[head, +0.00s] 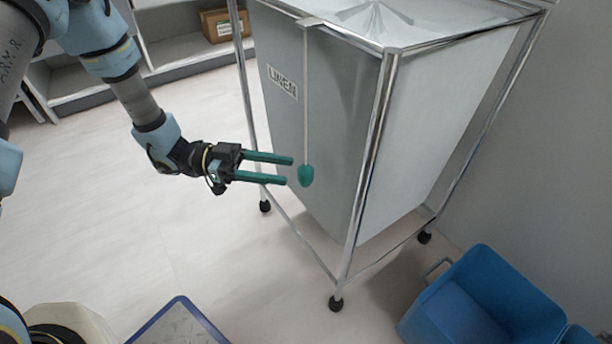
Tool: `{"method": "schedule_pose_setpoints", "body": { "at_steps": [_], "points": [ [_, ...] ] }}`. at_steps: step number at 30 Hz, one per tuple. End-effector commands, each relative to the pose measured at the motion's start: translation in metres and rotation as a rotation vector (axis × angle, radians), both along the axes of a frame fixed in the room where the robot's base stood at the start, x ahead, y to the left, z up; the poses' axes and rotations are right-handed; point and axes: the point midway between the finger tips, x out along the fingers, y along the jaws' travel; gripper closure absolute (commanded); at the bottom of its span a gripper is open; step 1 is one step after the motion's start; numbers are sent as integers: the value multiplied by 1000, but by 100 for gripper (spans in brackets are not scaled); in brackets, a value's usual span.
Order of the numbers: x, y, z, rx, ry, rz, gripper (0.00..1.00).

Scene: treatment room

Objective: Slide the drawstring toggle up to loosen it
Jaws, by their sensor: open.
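The teal drawstring toggle (306,176) hangs at the lower end of a pale cord (306,95). The cord drops from the top rail of the linen hamper, in front of the grey bag (330,120) marked LINEN. My gripper (290,171) is open, its two teal fingers pointing right, one above the other in the picture. The fingertips end just left of the toggle, at about its height. Nothing shows between the fingers. I cannot tell from this one view how far apart in depth the fingertips and toggle are.
The hamper's chrome frame (372,150) has a front post to the right of the toggle and another post behind my gripper. Blue bins (480,295) stand at lower right. Shelves with a cardboard box (222,25) are at the back. The floor at left is clear.

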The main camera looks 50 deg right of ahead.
Motion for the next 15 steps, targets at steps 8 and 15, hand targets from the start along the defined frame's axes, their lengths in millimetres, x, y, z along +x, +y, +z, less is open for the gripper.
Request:
{"method": "schedule_pose_setpoints", "body": {
  "at_steps": [8, 15],
  "points": [
    [-41, -21, -1, -1, 0, -1, 48],
    [-53, -28, 0, 0, -1, 1, 48]
  ]
}}
